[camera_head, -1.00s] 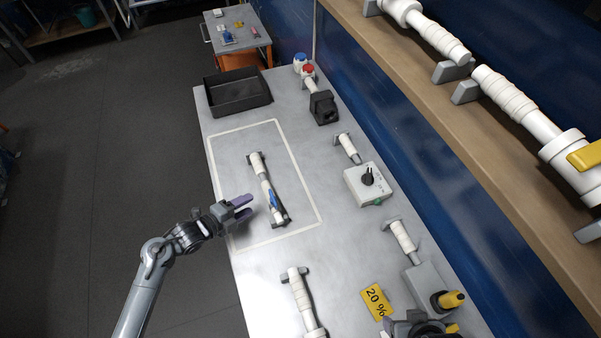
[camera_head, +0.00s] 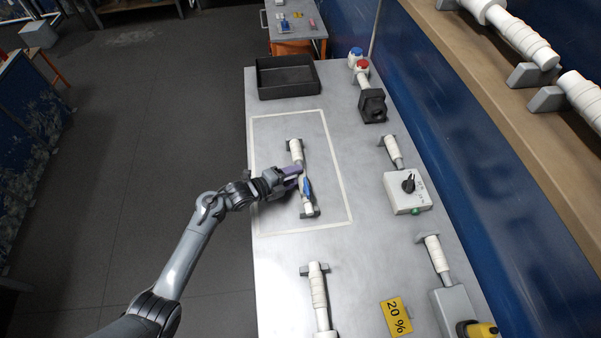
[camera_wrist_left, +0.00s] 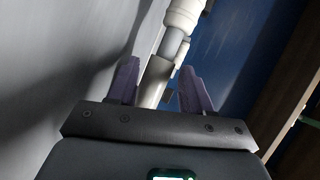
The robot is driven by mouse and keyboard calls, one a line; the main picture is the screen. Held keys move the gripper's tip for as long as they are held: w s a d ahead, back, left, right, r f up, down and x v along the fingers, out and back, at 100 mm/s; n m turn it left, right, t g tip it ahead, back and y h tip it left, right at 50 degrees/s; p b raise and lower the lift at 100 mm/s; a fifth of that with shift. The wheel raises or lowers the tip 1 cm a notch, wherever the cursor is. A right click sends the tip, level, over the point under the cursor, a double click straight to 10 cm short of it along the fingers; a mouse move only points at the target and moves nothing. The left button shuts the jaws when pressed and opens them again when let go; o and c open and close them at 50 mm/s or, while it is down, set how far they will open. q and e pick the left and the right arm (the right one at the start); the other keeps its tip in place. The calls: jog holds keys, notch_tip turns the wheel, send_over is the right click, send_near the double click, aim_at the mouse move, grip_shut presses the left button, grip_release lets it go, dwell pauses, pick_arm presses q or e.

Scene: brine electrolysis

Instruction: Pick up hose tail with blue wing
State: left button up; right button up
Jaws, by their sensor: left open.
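The hose tail with the blue wing (camera_head: 307,188) lies inside the white outlined rectangle on the grey bench. It is a white and grey tube resting on small grey supports, with a blue wing on its side. My left gripper (camera_head: 293,172) is at the middle of the tube, reaching in from the left. In the left wrist view the open purple fingers (camera_wrist_left: 160,88) stand on either side of the white tube (camera_wrist_left: 157,80), and a grey section and a wider white end lie beyond. I cannot tell whether the fingers touch it. My right gripper is not in view.
A black tray (camera_head: 287,78) stands at the bench's far end. A black-ended fitting (camera_head: 371,105), a switch box (camera_head: 406,192) and a yellow 20 % card (camera_head: 396,317) are on the right. Another white tube (camera_head: 318,292) lies nearer. A wooden shelf (camera_head: 480,75) runs above.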

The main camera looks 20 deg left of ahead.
pick_arm(q)
jog(key=shift+x, duration=1.95)
jog(key=shift+a, duration=0.1)
jog(key=c, duration=0.8)
jog(key=shift+r, duration=0.1)
jog(key=shift+c, duration=0.2)
